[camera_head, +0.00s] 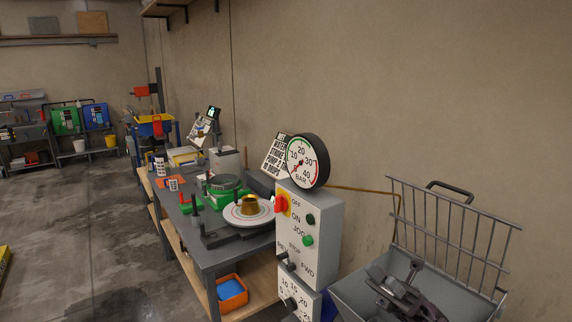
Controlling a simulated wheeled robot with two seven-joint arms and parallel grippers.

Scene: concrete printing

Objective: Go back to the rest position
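My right gripper (392,287) is a dark shape at the lower right. It shows in front of the grey hopper (352,295) with a raised wire grate (455,231). Its fingers are small and dark against the hopper, and I cannot tell whether they are open or shut. I see no object in it. I cannot tell whether it is inside the hopper or above it. My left gripper is not in view.
A control box (318,235) with a red-and-yellow switch (284,204) and a pressure gauge (308,161) stands left of the hopper. A workbench (228,254) carries a white disc (238,221) with a brass piece (249,204). The concrete floor (85,225) at left is mostly clear.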

